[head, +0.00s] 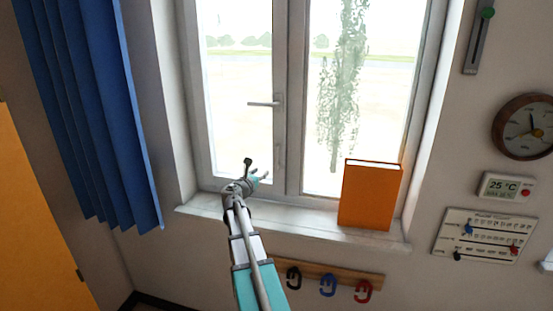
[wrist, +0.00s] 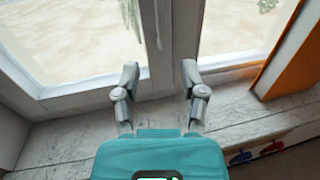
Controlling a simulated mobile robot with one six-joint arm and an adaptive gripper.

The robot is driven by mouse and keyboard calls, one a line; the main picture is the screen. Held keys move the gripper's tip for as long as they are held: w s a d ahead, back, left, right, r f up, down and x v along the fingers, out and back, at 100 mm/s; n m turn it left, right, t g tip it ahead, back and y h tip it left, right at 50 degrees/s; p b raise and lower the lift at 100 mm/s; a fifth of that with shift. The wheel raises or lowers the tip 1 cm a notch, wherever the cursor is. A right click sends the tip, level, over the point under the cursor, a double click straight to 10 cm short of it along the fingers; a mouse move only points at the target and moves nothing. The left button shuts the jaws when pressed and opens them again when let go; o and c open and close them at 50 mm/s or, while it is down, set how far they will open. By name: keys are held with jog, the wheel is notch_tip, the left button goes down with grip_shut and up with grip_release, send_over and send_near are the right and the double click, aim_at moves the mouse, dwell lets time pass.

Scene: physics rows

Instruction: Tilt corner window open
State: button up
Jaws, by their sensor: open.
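The window has two sashes in a pale frame. The left sash (head: 237,90) carries a lever handle (head: 264,104) on its right edge, and the handle points left, roughly level. The sash looks closed. My gripper (head: 257,170) is below the handle, near the lower part of the left sash and above the sill. In the wrist view my gripper (wrist: 160,80) has its two fingers apart with nothing between them, and the window's middle post (wrist: 170,45) lies beyond them. The handle does not show in the wrist view.
An orange book (head: 370,195) stands on the right of the sill (head: 290,222), before the right sash (head: 325,100); it also shows in the wrist view (wrist: 295,55). A blue curtain (head: 90,100) hangs at left. A hook rail (head: 310,275) is below the sill.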

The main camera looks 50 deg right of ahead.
aim_at(276, 158)
jog(key=shift+d+r, duration=0.15)
jog(key=shift+d, duration=0.1)
jog(key=x, duration=1.3)
jog(key=shift+w+d, duration=0.1)
jog(key=shift+d, duration=0.15)
grip_shut()
dwell(0.4)
